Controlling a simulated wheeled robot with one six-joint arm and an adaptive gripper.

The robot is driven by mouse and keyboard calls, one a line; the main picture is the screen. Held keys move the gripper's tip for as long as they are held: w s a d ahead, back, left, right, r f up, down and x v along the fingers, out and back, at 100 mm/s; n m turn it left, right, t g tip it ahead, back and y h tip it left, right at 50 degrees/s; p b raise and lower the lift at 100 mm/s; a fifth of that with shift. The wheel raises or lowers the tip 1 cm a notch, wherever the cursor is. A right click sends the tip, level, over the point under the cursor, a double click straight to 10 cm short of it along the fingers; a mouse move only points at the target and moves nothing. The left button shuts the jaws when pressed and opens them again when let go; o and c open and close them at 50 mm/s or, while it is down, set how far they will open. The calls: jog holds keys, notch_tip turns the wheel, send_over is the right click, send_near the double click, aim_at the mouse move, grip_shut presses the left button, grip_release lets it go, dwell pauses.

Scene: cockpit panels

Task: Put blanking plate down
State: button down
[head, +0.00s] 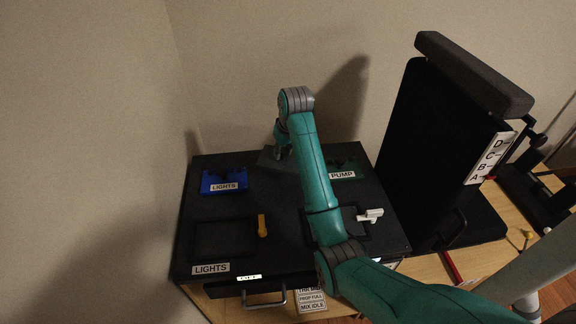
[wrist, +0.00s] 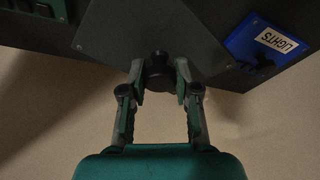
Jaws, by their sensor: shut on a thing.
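The blanking plate (wrist: 190,30) is a dark grey flat plate with a black round knob (wrist: 159,72). My gripper (wrist: 160,75) is shut on that knob in the wrist view, one finger on each side. In the head view the plate (head: 268,160) shows partly at the back of the black panel, between the blue LIGHTS unit and the green PUMP unit. My gripper (head: 281,153) is above it there, and my arm hides part of the plate. I cannot tell whether the plate touches the panel.
The blue LIGHTS unit (head: 223,181) sits left of the plate, the green PUMP unit (head: 345,168) right. A framed area (head: 224,239), a yellow lever (head: 262,226) and a white handle (head: 370,215) are nearer. A tall black panel (head: 434,130) stands right. The wall is close behind.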

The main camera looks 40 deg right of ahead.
jog(key=shift+f, duration=3.45)
jog(key=shift+f, duration=0.15)
jog(key=c, duration=0.8)
grip_release()
jog(key=shift+c, duration=0.2)
